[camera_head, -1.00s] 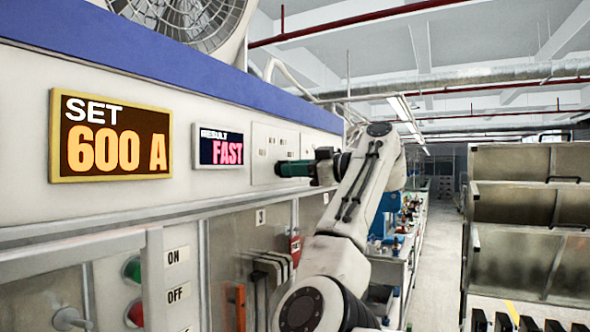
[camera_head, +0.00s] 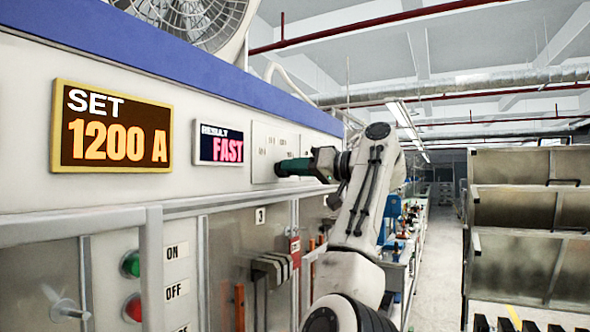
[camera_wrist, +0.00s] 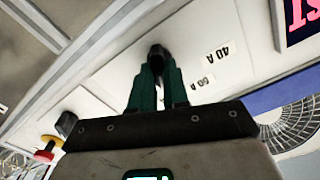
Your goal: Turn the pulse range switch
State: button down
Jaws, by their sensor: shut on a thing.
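The pulse range switch is a dark knob (camera_wrist: 157,55) on the white panel, seen in the wrist view between the tips of my gripper (camera_wrist: 158,72). The green fingers are shut on it. Labels "40 A" (camera_wrist: 221,52) and "60 A" (camera_wrist: 205,80) sit beside it. In the head view my gripper (camera_head: 279,168) reaches the small switch plate (camera_head: 262,143), and the knob is hidden behind the fingers. The set display (camera_head: 113,127) reads "SET 1200 A".
Below the displays are a green ON button (camera_head: 131,264) and a red OFF button (camera_head: 133,308). A fan (camera_head: 188,18) stands on top of the cabinet. Metal shelving (camera_head: 530,225) is at right. The aisle floor (camera_head: 436,235) between looks clear.

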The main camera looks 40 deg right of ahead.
jog(key=shift+d+f+m+p, duration=0.1)
jog(key=shift+m+p, duration=0.35)
jog(key=shift+m, duration=3.15)
jog(key=c, duration=1.1)
grip_release()
jog(key=b+v, duration=0.4)
jog(key=v, duration=0.6)
jog(key=shift+s+d, duration=0.15)
jog(key=shift+s, duration=0.2)
